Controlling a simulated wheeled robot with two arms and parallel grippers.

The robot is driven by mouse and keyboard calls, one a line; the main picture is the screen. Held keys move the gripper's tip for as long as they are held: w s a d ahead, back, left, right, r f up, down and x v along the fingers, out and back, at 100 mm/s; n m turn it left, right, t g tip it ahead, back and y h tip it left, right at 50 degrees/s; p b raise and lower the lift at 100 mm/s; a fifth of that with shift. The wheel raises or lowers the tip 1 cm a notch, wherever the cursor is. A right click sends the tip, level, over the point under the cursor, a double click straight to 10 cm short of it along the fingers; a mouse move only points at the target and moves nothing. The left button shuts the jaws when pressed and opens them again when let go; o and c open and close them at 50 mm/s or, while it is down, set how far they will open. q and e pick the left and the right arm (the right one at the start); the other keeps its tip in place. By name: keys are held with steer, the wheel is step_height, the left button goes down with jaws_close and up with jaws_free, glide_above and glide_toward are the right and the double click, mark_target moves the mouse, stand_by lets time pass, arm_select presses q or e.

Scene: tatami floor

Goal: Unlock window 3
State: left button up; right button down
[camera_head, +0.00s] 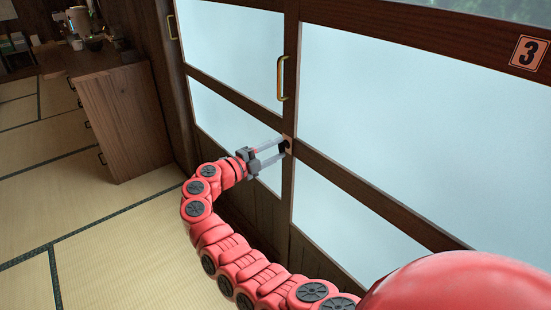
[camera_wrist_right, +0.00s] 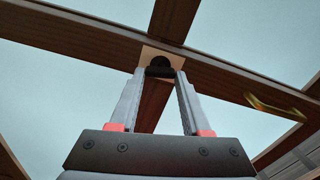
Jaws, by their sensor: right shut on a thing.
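Window 3 (camera_head: 400,110) is a frosted sliding window in a dark wooden frame, with a sign (camera_head: 529,53) reading 3 at the upper right. Its lock, a dark knob on a small pale plate, sits on the frame where the rails cross. The fingers hide part of the knob. My left gripper is not in view.
A brass handle (camera_head: 281,79) is on the frame above the lock, and another (camera_head: 172,27) is farther left. A wooden cabinet (camera_head: 122,120) stands at the left against the wall. The tatami floor (camera_head: 110,240) in front is clear.

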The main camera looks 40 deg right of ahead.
steer(key=shift+f+m+b, duration=0.15)
steer(key=shift+m+b, duration=0.9)
steer(key=shift+m, duration=0.25)
steer(key=shift+c, duration=1.8)
jaws_free()
steer(key=shift+a, duration=0.15)
steer(key=s+a, duration=0.1)
steer(key=a, duration=1.6)
steer(key=shift+s+p, duration=0.2)
steer(key=shift+p, duration=0.25)
